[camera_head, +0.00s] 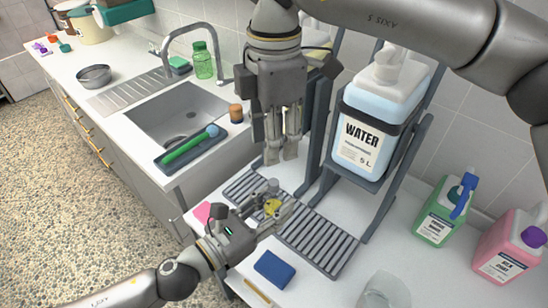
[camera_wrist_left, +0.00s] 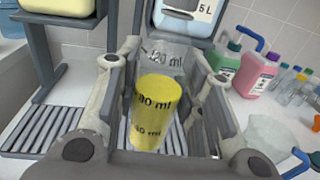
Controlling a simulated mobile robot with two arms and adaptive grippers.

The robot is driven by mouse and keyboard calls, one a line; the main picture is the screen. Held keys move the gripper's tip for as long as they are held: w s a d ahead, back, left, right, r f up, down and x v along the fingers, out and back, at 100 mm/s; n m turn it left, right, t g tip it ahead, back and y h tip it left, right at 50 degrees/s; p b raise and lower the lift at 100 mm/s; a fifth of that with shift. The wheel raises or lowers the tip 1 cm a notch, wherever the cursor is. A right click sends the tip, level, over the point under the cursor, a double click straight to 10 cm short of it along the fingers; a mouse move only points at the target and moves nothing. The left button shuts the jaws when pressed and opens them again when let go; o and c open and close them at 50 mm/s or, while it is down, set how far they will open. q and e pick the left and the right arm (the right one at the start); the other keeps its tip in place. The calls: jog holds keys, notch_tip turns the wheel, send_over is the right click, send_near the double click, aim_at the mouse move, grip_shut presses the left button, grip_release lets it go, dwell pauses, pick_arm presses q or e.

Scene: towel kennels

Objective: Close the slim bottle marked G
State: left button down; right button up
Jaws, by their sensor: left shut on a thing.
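My left gripper (camera_head: 277,211) is shut on a clear measuring cup with yellow liquid (camera_wrist_left: 157,108). The cup carries printed ml marks and stands between the fingers, over the slatted grey rack. My right gripper (camera_head: 281,156) points down above the rack, behind and above the left one. Nothing shows in its fingers; their gap is unclear from this angle. Several small slim bottles (camera_wrist_left: 290,84) stand at the right in the left wrist view.
A water canister (camera_head: 361,135) sits in a grey stand behind the rack. Green (camera_head: 440,219) and pink (camera_head: 506,251) jugs stand at the right. A blue sponge (camera_head: 274,269) and a clear bowl (camera_head: 384,291) lie in front. The sink (camera_head: 177,112) is at the left.

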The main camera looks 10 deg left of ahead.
notch_tip(320, 180, up, 2)
jog(key=shift+r, duration=0.25)
jog(key=shift+f, duration=0.1)
dwell(0.4)
